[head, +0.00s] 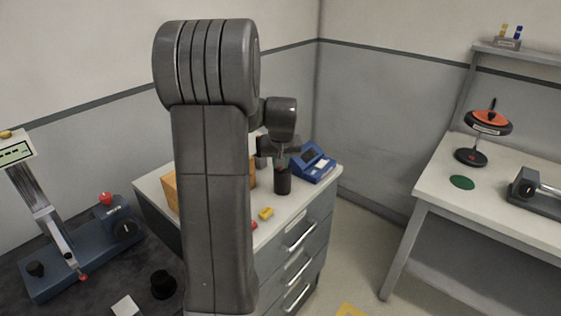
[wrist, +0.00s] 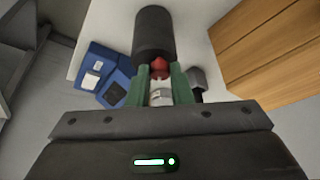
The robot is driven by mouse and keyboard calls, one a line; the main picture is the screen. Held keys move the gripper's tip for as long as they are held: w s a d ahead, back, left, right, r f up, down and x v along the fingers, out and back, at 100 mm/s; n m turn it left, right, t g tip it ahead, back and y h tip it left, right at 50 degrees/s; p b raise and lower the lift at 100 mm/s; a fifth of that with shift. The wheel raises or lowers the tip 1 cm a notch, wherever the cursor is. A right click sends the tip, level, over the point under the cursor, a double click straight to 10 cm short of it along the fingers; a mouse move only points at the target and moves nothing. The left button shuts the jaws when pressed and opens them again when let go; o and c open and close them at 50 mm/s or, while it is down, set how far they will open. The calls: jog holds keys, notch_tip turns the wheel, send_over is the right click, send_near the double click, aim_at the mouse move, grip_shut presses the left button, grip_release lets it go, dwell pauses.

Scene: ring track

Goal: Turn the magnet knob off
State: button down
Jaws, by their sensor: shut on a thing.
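No part in view is clearly labelled as the magnet knob. A black round knob with a pale mark (head: 127,230) sits on the blue-grey base of the stand (head: 85,255) at left in the head view. Another dark knob (head: 527,189) is on the grey box at far right. My gripper (head: 281,161) is away from both, over the cabinet. In the wrist view its green fingers (wrist: 160,78) are shut on a small silver piece (wrist: 160,97) with a red end (wrist: 159,67). That end is close to a dark cylinder (wrist: 153,35); I cannot tell if they touch.
The white-topped cabinet (head: 300,204) carries a blue device (head: 313,162), a yellow block (head: 266,213) and a wooden box (head: 170,188), partly behind my arm. A black cup (head: 163,284) stands near the stand. Open floor lies between the cabinet and the right table (head: 436,190).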

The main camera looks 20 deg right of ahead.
jog(key=c, duration=1.3)
grip_release()
jog(key=v, duration=1.4)
